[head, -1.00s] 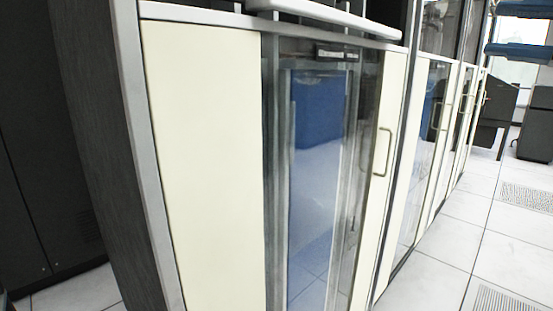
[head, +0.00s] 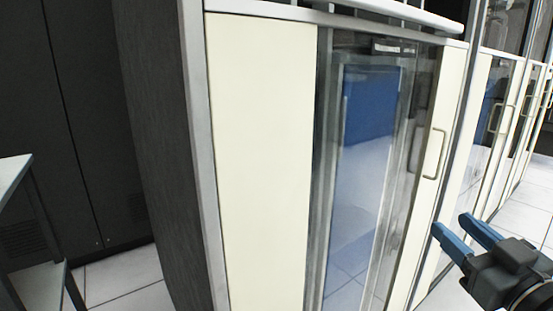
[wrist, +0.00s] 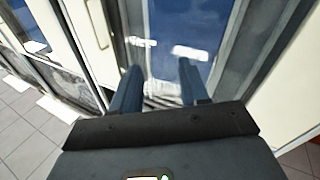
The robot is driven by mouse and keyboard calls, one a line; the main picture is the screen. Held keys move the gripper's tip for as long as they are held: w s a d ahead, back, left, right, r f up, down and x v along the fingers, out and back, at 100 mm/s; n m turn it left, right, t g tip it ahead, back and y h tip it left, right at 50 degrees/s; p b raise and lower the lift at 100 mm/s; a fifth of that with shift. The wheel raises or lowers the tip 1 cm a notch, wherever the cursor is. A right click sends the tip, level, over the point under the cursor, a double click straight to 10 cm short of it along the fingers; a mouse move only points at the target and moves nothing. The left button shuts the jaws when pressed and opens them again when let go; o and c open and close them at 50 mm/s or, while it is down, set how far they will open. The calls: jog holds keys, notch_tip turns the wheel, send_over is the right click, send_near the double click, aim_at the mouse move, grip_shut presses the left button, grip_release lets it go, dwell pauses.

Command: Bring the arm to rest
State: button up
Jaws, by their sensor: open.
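My gripper (head: 455,228) is at the lower right of the head view, in front of a cabinet. Its two blue fingers point up and to the left and stand apart, with nothing between them. In the wrist view my gripper (wrist: 160,85) shows the same parted fingers in front of the cabinet's glass panel. Most of my arm is outside the head view.
The cream cabinet (head: 262,150) with a glass door (head: 365,170) and a metal handle (head: 435,153) fills the middle. Dark cabinets (head: 80,110) stand at the left. A table (head: 15,168) edge shows at the far left. White floor tiles (head: 125,285) are bare in front.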

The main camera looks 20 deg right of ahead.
jog(key=s+a+f+m+g, duration=0.3)
jog(key=s+a+f, duration=0.7)
jog(key=s+f, duration=0.35)
jog(key=s+a+f+n+g+y, duration=0.1)
jog(key=s+a, duration=0.2)
jog(key=s, duration=0.5)
jog(key=s+a+f+n+y, duration=0.1)
jog(key=s+a, duration=0.2)
jog(key=s, duration=0.5)
notch_tip(320, 180, up, 21)
jog(key=p, duration=2.1)
jog(key=shift+s+r, duration=0.2)
jog(key=shift+s, duration=0.15)
